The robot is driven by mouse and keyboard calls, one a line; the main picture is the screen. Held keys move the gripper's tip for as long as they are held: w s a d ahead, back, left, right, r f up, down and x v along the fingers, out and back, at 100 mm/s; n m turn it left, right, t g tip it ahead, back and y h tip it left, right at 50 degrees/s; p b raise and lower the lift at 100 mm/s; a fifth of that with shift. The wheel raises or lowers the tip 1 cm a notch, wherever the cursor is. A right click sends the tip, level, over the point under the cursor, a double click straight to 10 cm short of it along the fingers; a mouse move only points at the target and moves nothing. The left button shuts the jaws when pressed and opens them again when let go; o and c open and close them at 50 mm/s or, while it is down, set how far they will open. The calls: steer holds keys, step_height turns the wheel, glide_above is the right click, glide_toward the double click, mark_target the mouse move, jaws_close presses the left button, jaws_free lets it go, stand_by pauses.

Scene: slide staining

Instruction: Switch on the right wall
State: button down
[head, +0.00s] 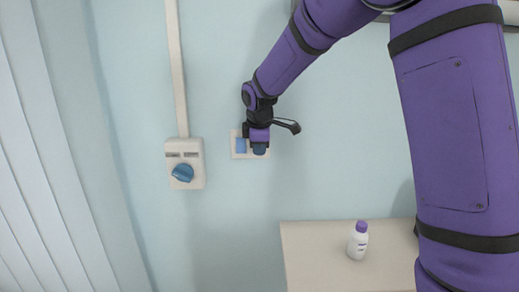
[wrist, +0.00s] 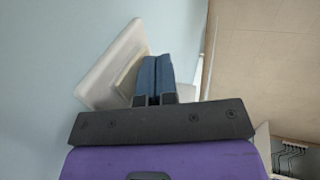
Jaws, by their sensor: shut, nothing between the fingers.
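A white switch plate (head: 234,152) is on the pale blue wall.
To the left is a wall box (head: 172,152) with a blue rotary knob (head: 183,173) and a conduit (head: 177,70) rising above it. Below right, a white bottle with a purple cap (head: 358,241) stands on a beige surface (head: 310,255). Light slatted blinds (head: 40,150) are at far left.

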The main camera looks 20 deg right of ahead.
steer(key=shift+w+d+f, duration=0.1)
steer(key=shift+w, duration=0.15)
stand_by(0.3)
steer(key=shift+r, duration=0.85)
